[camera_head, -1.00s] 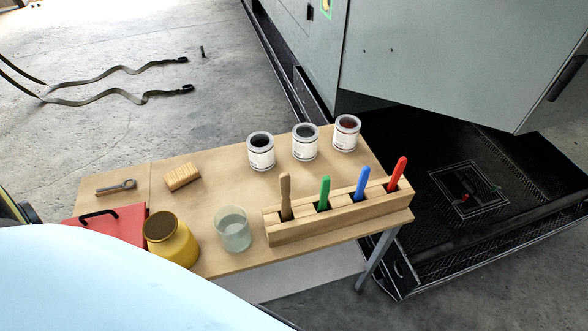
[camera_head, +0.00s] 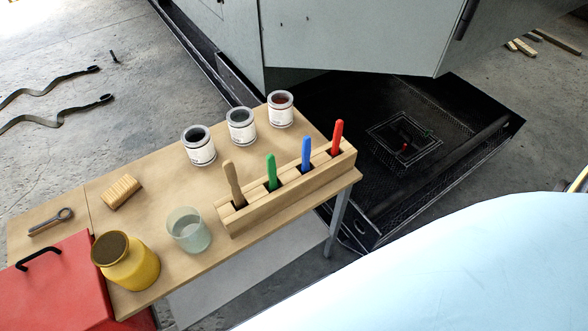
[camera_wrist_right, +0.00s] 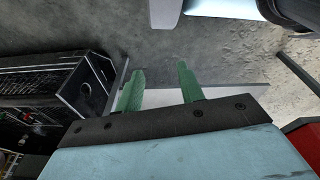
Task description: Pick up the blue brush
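The blue brush (camera_head: 306,153) stands handle up in a slot of the wooden block holder (camera_head: 290,194), between the green brush (camera_head: 271,171) and the red brush (camera_head: 337,137). A brush with a plain wooden handle (camera_head: 233,183) stands in the leftmost slot. Only the handles show; the lower ends are hidden in the block. In the right wrist view my right gripper (camera_wrist_right: 163,80) has its two green fingers apart with nothing between them. No brush shows in that view. My left gripper is in neither current view.
On the wooden table (camera_head: 150,212) are three paint cans (camera_head: 241,127), a glass jar (camera_head: 188,231), a yellow jar (camera_head: 126,263), a wooden block (camera_head: 121,192) and a wrench-like tool (camera_head: 50,222). A red case (camera_head: 60,290) is at the left. A grey enclosure (camera_head: 350,35) rises behind.

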